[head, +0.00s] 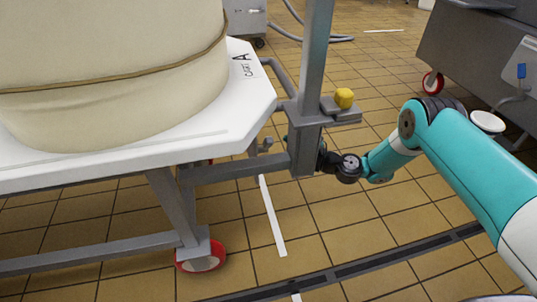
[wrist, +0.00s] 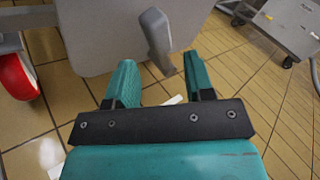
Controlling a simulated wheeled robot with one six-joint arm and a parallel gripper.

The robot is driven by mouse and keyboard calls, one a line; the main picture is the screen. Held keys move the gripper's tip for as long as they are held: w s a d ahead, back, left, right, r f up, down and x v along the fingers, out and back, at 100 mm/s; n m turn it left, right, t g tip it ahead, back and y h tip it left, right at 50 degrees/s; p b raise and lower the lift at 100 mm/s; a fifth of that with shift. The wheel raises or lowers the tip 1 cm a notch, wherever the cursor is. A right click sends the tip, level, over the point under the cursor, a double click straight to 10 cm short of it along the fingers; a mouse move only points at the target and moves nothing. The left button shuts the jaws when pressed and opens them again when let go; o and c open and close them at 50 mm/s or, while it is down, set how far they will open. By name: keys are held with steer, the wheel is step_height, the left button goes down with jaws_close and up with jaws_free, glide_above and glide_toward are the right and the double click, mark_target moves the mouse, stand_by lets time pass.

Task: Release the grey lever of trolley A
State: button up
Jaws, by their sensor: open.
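Trolley A (head: 240,100) has a white top marked "A" and carries a large cream vat. A grey post with a bracket (head: 305,115) stands at its right corner. In the wrist view a grey lever (wrist: 157,38) hangs down in front of a broad grey plate (wrist: 100,35). My gripper (wrist: 160,63) is open, with its two teal fingers apart. The lever's lower end shows in the gap between the fingertips; I cannot tell whether they touch it. In the head view the dark wrist end of my arm is right beside the post, and the post hides the fingers.
A yellow knob (head: 344,98) sits on the bracket. Trolley A has a red caster (head: 200,257), and a red wheel (wrist: 15,75) shows at left in the wrist view. A grey machine (head: 480,60) stands at the right. Tiled floor lies open between them, with a dark drain.

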mark_target(268, 147)
steer(key=b+x, duration=0.2)
steer(key=x, duration=0.4)
jaws_close()
